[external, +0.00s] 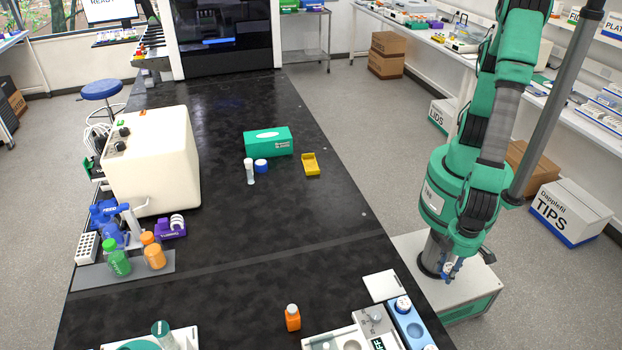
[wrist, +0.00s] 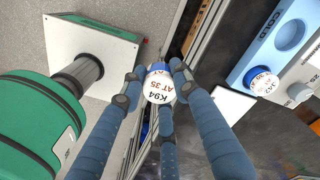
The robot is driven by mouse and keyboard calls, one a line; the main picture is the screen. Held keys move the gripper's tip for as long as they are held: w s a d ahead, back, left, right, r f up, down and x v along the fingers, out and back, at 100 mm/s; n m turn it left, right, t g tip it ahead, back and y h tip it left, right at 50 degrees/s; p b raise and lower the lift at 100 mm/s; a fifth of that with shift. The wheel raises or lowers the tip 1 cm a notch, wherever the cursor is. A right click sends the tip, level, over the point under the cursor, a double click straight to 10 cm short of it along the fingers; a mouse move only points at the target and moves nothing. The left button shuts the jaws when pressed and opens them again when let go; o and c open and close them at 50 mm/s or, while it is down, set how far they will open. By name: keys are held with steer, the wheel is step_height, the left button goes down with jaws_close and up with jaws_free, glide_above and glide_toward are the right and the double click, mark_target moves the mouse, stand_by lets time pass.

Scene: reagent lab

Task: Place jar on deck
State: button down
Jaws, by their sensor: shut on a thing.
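A jar (wrist: 158,92) with a white lid marked "K94 AT 35" is in the wrist view, with a little blue showing at its far edge. My gripper (wrist: 156,75) has its blue-grey fingers closed around the jar. Most of the jar's body is hidden under the lid and fingers. In the external view a small blue and white shape (external: 450,268) beside my base seems to be the gripper with the jar. I cannot tell for sure which surface is the deck. The black bench top (external: 270,220) lies left of my arm.
A blue block (external: 410,325) marked "COLD" holds another white-lidded jar (external: 403,304) and has an empty round well (wrist: 289,35). A grey device (external: 372,318) and orange bottle (external: 293,318) are nearby. Mid-bench is clear.

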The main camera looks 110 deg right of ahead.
steer(key=b, duration=0.3)
glide_above(431, 328)
steer(key=shift+f, duration=0.75)
steer(key=shift+f, duration=0.1)
steer(key=shift+f+b, duration=0.35)
steer(key=shift+f, duration=1.3)
steer(key=shift+f, duration=0.15)
steer(key=c, duration=1.6)
jaws_free()
